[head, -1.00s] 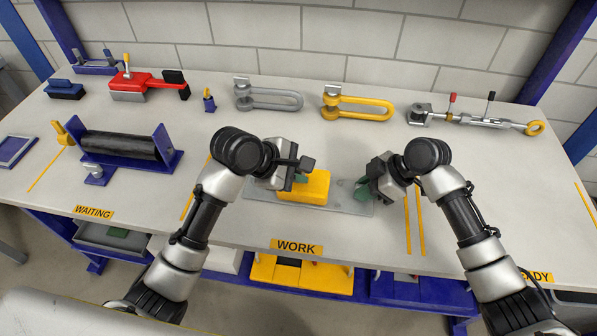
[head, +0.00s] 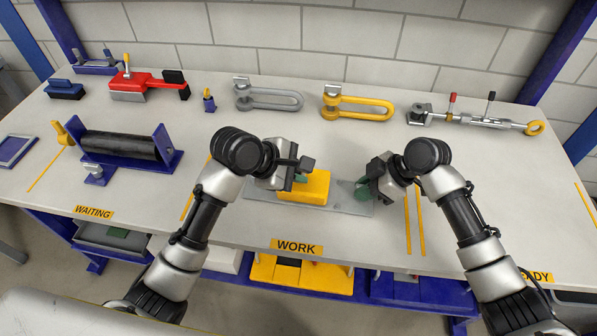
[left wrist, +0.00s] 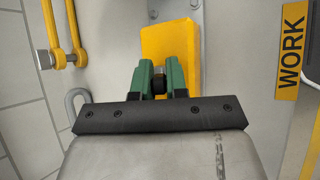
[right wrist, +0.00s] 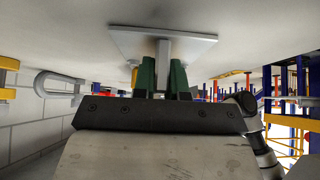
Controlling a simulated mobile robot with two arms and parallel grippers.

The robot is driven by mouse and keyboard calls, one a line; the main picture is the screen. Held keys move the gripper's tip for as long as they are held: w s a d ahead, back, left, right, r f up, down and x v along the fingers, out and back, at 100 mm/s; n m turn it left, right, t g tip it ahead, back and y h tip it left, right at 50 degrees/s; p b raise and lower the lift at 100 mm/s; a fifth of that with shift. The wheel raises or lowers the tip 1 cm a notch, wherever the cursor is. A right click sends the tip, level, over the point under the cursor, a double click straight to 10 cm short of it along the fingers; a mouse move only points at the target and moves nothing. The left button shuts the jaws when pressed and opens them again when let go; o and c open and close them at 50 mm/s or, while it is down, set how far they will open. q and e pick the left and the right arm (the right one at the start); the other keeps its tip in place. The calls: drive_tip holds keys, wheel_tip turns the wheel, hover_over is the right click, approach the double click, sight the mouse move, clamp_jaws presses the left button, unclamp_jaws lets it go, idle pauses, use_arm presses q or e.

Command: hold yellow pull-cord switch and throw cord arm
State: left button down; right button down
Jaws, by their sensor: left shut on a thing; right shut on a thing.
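The yellow pull-cord switch (head: 318,188) sits on a grey plate (head: 258,190) behind the WORK label. My left gripper (head: 298,179) is at the switch's left end. In the left wrist view its green fingers (left wrist: 160,82) are shut on a small dark part beside the yellow body (left wrist: 170,45). My right gripper (head: 363,189) is low over the right end of the plate. In the right wrist view its green fingers (right wrist: 162,78) are shut on a grey bar (right wrist: 162,50) standing against the plate (right wrist: 190,42). I cannot tell which held part is the cord arm.
A grey shackle (head: 268,100), a yellow shackle (head: 365,107) and a turnbuckle-like rod (head: 480,120) lie along the back. A black roller in a blue frame (head: 125,145) and a red tool (head: 140,85) are at left.

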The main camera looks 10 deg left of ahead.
use_arm(q)
drive_tip(key=shift+w+r+n+g, duration=0.15)
drive_tip(key=shift+w+n+g, duration=0.2)
drive_tip(key=shift+g, duration=0.45)
drive_tip(key=shift+w, duration=0.1)
drive_tip(key=shift+w+r+n+g, duration=0.1)
drive_tip(key=shift+w+n+g, duration=0.2)
drive_tip(key=shift+g, duration=0.5)
drive_tip(key=shift+w+g, duration=0.25)
drive_tip(key=shift+g, duration=0.15)
drive_tip(key=shift+w+n+g, duration=0.1)
drive_tip(key=shift+n+g, duration=0.15)
drive_tip(key=shift+g, duration=0.15)
